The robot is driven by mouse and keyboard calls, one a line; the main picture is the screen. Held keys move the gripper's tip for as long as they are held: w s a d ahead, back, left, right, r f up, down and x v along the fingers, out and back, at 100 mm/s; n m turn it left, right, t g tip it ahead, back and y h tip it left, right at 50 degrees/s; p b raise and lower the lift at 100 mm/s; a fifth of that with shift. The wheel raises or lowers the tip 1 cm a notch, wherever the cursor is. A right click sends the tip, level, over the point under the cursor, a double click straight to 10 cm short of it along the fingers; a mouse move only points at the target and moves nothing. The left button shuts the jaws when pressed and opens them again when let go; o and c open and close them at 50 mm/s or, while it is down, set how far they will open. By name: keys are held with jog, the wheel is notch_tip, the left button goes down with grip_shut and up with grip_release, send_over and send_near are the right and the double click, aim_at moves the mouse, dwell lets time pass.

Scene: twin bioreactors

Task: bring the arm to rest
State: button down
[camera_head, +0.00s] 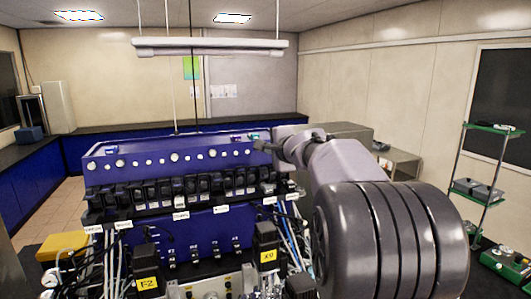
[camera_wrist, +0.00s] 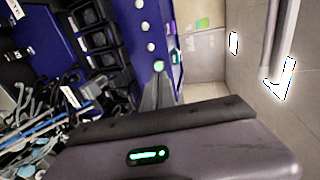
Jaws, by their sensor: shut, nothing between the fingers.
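My arm (camera_head: 345,165) reaches forward from the lower right of the head view, over the right end of the blue bioreactor unit (camera_head: 140,152). My gripper (camera_head: 262,146) is at its far end, small and pointing left, near the unit's upper right edge. I cannot tell from the head view whether it touches the unit. In the wrist view the gripper's grey fingers (camera_wrist: 155,88) are together with nothing between them. The blue panel (camera_wrist: 143,40) with its row of round knobs stands just beyond them, tilted in this view.
Cables and tubes (camera_head: 290,245) crowd the unit's front, with black pump heads (camera_head: 265,237) labelled in yellow. A lamp bar (camera_head: 210,46) hangs above. A shelf rack (camera_head: 478,190) stands at the right. Blue counters (camera_head: 32,172) line the left and back walls.

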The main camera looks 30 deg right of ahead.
jog(key=shift+v, duration=1.25)
